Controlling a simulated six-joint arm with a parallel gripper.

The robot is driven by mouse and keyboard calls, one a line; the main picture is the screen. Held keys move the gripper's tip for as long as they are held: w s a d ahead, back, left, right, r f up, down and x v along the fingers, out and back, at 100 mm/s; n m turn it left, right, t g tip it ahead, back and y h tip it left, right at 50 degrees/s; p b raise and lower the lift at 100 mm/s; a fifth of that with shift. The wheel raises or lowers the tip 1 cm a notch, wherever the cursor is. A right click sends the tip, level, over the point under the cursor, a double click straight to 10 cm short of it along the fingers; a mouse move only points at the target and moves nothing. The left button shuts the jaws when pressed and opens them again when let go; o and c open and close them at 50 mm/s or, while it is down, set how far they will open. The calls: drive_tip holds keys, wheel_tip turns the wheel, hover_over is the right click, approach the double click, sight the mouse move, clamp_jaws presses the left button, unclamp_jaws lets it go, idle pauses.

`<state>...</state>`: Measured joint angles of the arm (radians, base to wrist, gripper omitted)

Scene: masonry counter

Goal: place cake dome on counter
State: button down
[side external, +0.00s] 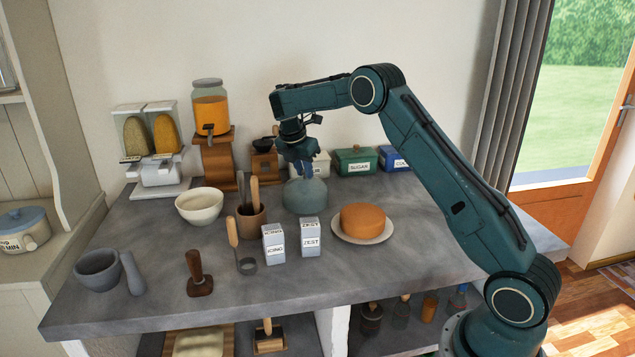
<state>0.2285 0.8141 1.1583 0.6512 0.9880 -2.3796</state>
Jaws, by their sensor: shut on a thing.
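The cake dome (304,196) is a grey-blue, translucent bell shape near the middle of the counter (330,275). My gripper (309,174) is above it, shut on the knob at its top. The dome is upright, and its lower edge is at or very close to the counter surface; I cannot tell whether it touches. An orange-brown cake (363,219) sits uncovered on a white plate (379,238) to the right of the dome. The knob is mostly hidden by the fingers.
ICING (273,244) and ZEST (310,237) boxes stand in front of the dome. A utensil pot (251,219) and white bowl (199,206) stand left. A green SUGAR canister (356,161) and other canisters line the back. The counter's front right is clear.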

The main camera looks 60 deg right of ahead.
sight(299, 184)
idle(0.3)
drive_tip(key=c, duration=1.3)
unclamp_jaws()
drive_tip(key=shift+f, duration=0.1)
drive_tip(key=v, duration=0.7)
drive_tip(key=shift+r, duration=0.4)
drive_tip(key=shift+a, duration=0.1)
